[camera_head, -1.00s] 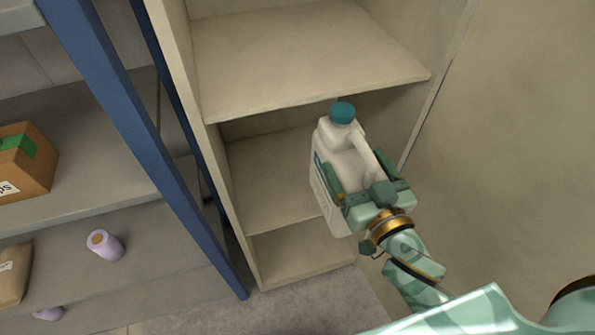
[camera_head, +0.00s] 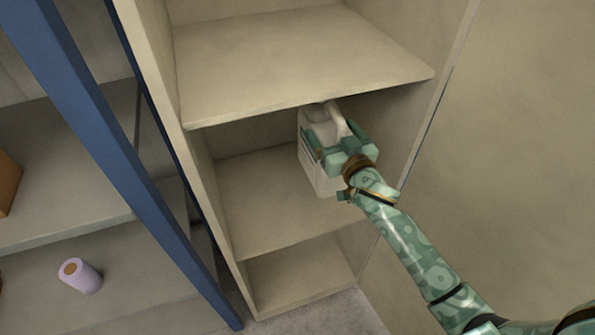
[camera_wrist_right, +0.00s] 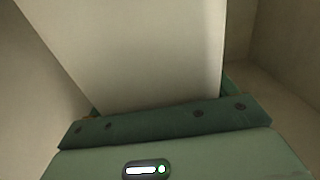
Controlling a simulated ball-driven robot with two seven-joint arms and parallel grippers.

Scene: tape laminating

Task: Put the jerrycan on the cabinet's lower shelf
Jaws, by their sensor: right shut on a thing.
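The white jerrycan (camera_head: 320,172) is upright, partly inside the cabinet's middle opening, below the upper board (camera_head: 300,60). Its cap is hidden behind that board's front edge. My right gripper (camera_head: 335,148) is shut on the jerrycan from the front right. In the right wrist view the jerrycan's pale side (camera_wrist_right: 150,50) fills the space in front of the gripper. The cabinet shelf (camera_head: 265,205) under the jerrycan is bare. I cannot tell whether the jerrycan's base touches it. My left gripper is not in view.
Below is another bare cabinet level (camera_head: 300,280). A blue rack post (camera_head: 120,160) stands left of the cabinet. The rack holds a lilac roll (camera_head: 80,275) and part of a cardboard box (camera_head: 8,182). The cabinet's right wall is close to my gripper.

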